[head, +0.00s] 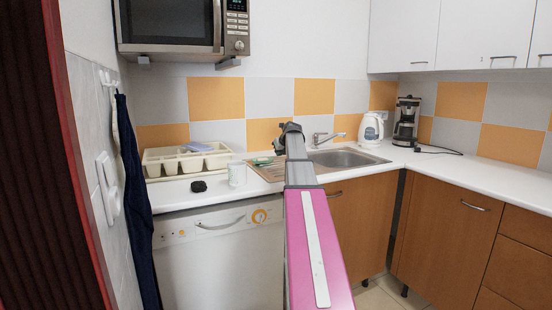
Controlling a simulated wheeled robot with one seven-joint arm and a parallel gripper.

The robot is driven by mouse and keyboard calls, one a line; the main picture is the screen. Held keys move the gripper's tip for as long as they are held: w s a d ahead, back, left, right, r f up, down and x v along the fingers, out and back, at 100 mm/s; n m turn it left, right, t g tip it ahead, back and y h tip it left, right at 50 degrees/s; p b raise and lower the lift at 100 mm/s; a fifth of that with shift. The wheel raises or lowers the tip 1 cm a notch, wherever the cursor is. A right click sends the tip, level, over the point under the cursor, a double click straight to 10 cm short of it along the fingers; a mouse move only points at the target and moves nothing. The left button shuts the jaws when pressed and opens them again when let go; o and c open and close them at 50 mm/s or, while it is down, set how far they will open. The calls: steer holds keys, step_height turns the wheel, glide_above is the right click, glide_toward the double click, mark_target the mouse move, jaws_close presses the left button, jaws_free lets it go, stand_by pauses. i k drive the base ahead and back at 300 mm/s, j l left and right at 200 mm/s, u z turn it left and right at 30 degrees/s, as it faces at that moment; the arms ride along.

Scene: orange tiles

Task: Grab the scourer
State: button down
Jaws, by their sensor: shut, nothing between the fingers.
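A small green item (262,161), which looks like the scourer, lies on the counter at the left edge of the sink. It is too small to be sure. A small black object (199,186) lies further left near the counter's front edge; I cannot tell what it is. My gripper (290,129) is at the far end of my outstretched arm, in front of the tiled wall and to the upper right of the green item. It is shut and empty. Its fingers are small and dark here. My arm hides part of the counter and the sink's left side.
A white cup (237,174) stands between the black object and the green item. A cream rack (187,160) is at the back left. The sink (348,158), kettle (371,130) and coffee maker (406,122) are to the right. A microwave (184,27) hangs above. The right counter is mostly clear.

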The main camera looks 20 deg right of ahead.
mark_target(198, 187)
steer(key=k+l, duration=0.1)
steer(key=k, duration=0.9)
